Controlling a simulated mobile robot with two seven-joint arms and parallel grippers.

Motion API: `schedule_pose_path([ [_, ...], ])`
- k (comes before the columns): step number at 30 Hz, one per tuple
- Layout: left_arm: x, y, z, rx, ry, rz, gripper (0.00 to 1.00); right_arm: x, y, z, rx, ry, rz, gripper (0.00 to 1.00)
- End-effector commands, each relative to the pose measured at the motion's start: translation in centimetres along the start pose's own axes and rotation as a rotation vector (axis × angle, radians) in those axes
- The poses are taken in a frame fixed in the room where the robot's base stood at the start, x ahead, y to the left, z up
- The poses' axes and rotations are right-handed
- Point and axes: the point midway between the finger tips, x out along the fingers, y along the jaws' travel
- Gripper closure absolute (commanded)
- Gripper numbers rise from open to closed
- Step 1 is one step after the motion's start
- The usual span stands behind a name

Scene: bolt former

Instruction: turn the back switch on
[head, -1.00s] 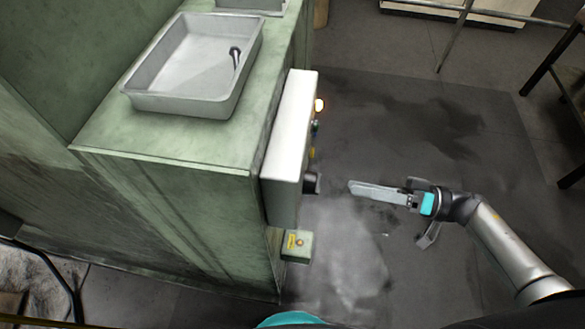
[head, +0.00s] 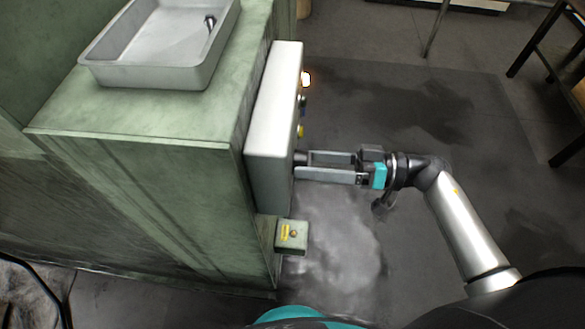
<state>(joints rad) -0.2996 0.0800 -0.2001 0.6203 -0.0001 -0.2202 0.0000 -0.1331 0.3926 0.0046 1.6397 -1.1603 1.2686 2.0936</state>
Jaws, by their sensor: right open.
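A white control box (head: 272,125) is fixed to the side of the green machine. Its right face carries a lit orange lamp (head: 306,79), a small dark control (head: 302,101), a yellow one (head: 300,131) and a black knob (head: 300,158) nearest me. I cannot tell for sure which is the back switch or how it is set. My right gripper (head: 301,166) is open, its fingers pointing left at the box face, with the tips at the black knob. I cannot tell if they touch it. My left gripper is not in view.
A small green box with a yellow label (head: 291,236) juts out below the control box. A grey tray (head: 150,75) sits on top of the green machine (head: 140,180). The stained floor (head: 410,110) to the right is open, and a dark table frame stands at the far right.

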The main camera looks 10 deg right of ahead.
Motion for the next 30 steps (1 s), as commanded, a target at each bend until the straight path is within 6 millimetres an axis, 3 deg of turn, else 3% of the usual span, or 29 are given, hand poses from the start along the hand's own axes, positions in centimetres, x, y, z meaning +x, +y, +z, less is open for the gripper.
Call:
schedule_pose_path([
  [1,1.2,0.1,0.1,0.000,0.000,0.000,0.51,0.1,0.3,0.5,-0.034,0.001,-0.002,0.15],
  [5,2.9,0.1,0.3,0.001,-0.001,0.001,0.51,0.0,0.3,0.5,-0.124,0.001,0.000,0.15],
  [8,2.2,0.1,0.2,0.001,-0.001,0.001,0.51,0.0,0.0,0.1,-0.229,-0.003,0.000,0.15],
  [18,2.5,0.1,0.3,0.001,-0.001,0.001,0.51,0.0,0.0,0.0,-0.529,-0.001,0.000,0.15],
  [30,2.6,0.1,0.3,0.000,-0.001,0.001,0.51,0.0,0.0,0.0,-0.596,0.001,-0.001,0.15],
])
